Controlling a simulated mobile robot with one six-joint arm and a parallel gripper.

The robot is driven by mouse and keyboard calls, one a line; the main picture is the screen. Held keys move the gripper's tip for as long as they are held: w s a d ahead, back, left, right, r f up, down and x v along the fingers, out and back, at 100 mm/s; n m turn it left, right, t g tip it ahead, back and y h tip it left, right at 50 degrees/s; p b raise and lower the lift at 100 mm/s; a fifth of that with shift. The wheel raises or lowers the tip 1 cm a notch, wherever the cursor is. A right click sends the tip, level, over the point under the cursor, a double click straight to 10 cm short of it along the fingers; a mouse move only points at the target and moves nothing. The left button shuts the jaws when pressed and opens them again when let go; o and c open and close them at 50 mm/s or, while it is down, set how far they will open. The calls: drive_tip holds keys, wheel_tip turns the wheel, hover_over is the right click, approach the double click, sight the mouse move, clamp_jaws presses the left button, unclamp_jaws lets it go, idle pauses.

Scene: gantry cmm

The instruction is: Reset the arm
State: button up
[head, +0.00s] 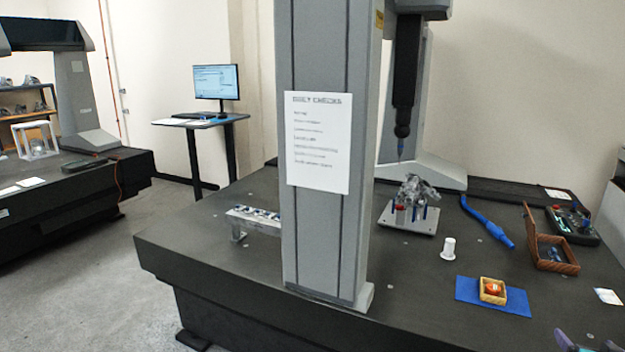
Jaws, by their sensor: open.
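What look like the two fingertips of my gripper (588,343) poke in at the bottom right edge of the head view, over the front of the dark granite table (430,310). They stand apart with a gap between them, and nothing shows in the gap. The rest of my arm is below the frame.
A grey gantry column (330,240) with a posted sheet (318,140) stands on the table. A dark probe (404,80) hangs above a metal part on a fixture plate (420,221). A white spool (448,248), blue tool (487,222) and open wooden case (557,264) lie to the right.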

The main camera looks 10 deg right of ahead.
drive_tip(key=w+a+f+n+g+y, duration=0.1)
drive_tip(key=w+a+f+y, duration=0.2)
drive_tip(key=w+a+f, duration=0.35)
drive_tip(key=w+a+f+n+g+y, duration=0.1)
drive_tip(key=w+a+f+y, duration=0.15)
drive_tip(key=a+f, duration=0.6)
drive_tip(key=w+a+f+n+y, duration=0.15)
drive_tip(key=w+a+f, duration=0.35)
drive_tip(key=a, duration=0.5)
drive_tip(key=a+f+g+y, duration=0.3)
drive_tip(key=a+f, duration=0.5)
drive_tip(key=a, duration=0.5)
drive_tip(key=s+a+f+n+g+y, duration=0.1)
drive_tip(key=s+a+f+g, duration=0.3)
drive_tip(key=a, duration=0.4)
drive_tip(key=s+a+f+n+g, duration=0.1)
drive_tip(key=s+a+f+g, duration=0.1)
drive_tip(key=s+a+f, duration=0.5)
drive_tip(key=s+a+f+n+g+h, duration=0.1)
drive_tip(key=s+a+f+g+h, duration=0.15)
drive_tip(key=s+a, duration=0.35)
drive_tip(key=s+a+f+n+g+h, duration=0.1)
drive_tip(key=s+a+f+g, duration=0.2)
drive_tip(key=s+a, duration=0.35)
wheel_tip(320, 180, down, 6)
drive_tip(key=d+b, duration=0.2)
drive_tip(key=b, duration=0.4)
drive_tip(key=shift+s, duration=0.4)
drive_tip(key=shift+y, duration=0.25)
